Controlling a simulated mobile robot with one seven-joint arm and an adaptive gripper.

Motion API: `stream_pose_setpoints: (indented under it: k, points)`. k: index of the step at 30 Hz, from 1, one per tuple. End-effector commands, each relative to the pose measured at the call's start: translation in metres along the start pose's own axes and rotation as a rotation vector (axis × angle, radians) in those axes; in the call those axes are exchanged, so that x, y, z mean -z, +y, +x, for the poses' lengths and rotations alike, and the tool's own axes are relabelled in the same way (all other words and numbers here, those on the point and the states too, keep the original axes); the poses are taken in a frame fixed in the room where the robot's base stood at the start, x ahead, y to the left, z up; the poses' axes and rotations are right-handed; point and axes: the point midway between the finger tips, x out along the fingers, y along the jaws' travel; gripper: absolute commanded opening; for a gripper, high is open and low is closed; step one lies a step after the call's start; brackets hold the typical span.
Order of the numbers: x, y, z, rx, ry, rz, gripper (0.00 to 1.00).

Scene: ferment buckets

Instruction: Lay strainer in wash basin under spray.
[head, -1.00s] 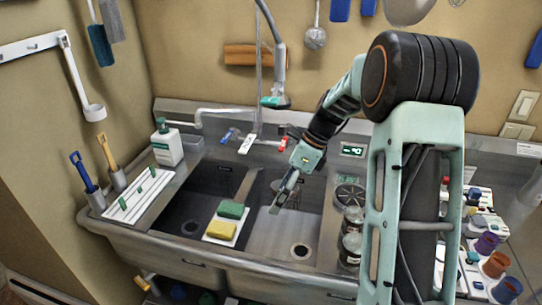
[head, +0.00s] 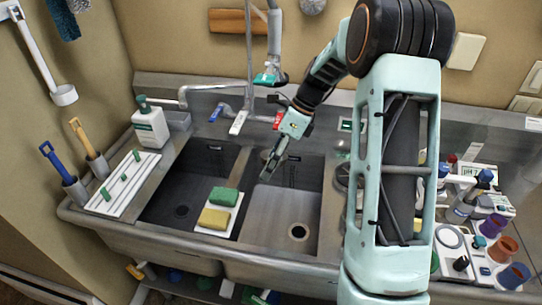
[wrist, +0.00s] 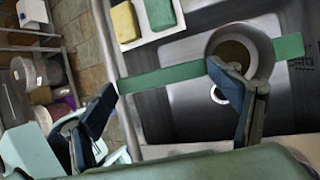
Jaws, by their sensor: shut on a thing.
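My gripper (head: 270,167) hangs over the back left of the right-hand basin (head: 280,218), near the divider. In the wrist view, my gripper (wrist: 165,79) has its dark fingers on either side of a green strip. This strip belongs to what looks like the strainer (wrist: 266,50), a round ring with a brownish inside. My gripper is shut on it; the right finger covers part of the ring. The strainer is above the basin floor and drain. The spray head (head: 270,78) hangs from its hose behind the basins. The left-hand basin (head: 180,190) is darker.
Green (head: 224,196) and yellow (head: 213,218) sponges lie on a white tray on the divider. A white bottle (head: 150,125) and white rack (head: 122,185) stand left. Faucet levers (head: 238,122) line the back. Cups and small instruments crowd the right counter. My arm hides part of it.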

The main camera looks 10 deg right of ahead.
Motion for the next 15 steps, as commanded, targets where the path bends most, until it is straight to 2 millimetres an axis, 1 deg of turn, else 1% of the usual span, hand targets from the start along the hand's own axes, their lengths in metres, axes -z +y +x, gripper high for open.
stream_pose_setpoints:
  k: [1, 11, 15]
  points:
    - [0.003, -0.002, 0.007, -0.003, 0.0, 0.002, 0.58]
    - [0.019, -0.014, 0.046, -0.003, 0.0, 0.001, 0.58]
    - [0.028, -0.021, 0.066, 0.0, 0.0, 0.0, 0.58]
